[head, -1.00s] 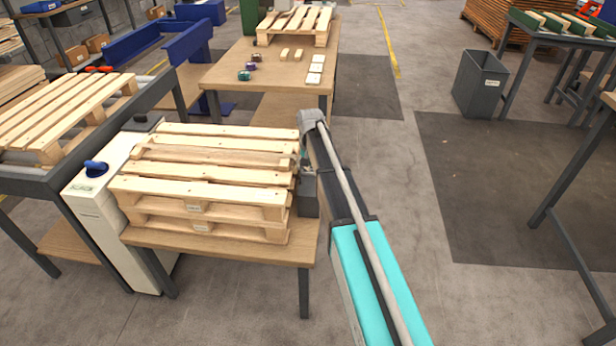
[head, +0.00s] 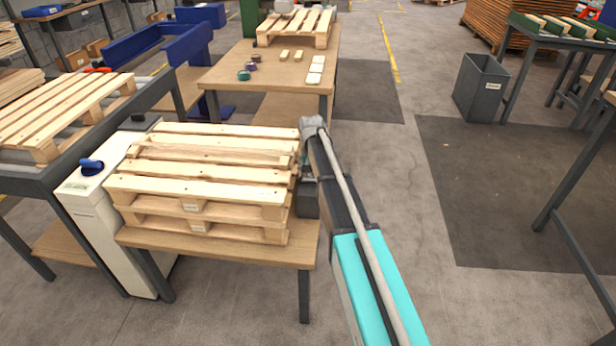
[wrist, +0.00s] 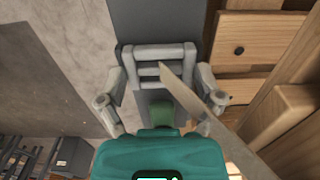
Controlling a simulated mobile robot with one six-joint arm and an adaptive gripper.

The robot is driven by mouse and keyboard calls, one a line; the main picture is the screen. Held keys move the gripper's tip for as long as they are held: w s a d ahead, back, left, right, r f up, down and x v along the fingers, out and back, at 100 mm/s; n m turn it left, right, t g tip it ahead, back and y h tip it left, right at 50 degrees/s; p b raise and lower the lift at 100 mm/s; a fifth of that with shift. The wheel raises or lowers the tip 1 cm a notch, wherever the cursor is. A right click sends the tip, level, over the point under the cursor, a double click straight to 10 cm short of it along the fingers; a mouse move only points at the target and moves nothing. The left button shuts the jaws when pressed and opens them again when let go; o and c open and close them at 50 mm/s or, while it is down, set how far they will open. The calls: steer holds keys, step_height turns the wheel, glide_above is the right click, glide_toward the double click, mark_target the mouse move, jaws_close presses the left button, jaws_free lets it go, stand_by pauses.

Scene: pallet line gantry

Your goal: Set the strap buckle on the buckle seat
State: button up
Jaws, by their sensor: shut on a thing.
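My gripper (wrist: 160,78) is shut on the strap buckle (wrist: 158,53), a light grey frame with crossbars between the two fingers in the wrist view. A dark grey surface, likely the buckle seat (wrist: 155,18), lies behind and beyond the buckle. I cannot tell whether the buckle touches it. A pale beige strip (wrist: 190,92) runs diagonally across the buckle and right finger. In the head view my gripper (head: 307,172) is at the right side of the pallet stack (head: 200,190), above a dark grey block (head: 307,199). The buckle is too small or hidden there.
The pallet stack sits on a wooden table (head: 220,250), close beside my gripper. A white cabinet (head: 95,215) with a blue knob stands left. A farther table (head: 225,80) holds tape rolls and small blocks. Open floor (head: 400,190) lies right, with a grey bin (head: 480,88) beyond.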

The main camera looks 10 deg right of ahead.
mark_target(311, 175)
steer(key=shift+f+b, duration=0.6)
steer(key=shift+b, duration=0.05)
steer(key=o, duration=0.9)
steer(key=shift+r, duration=0.25)
step_height(311, 175, up, 13)
steer(key=p, duration=1.3)
steer(key=shift+f, duration=0.1)
stand_by(0.3)
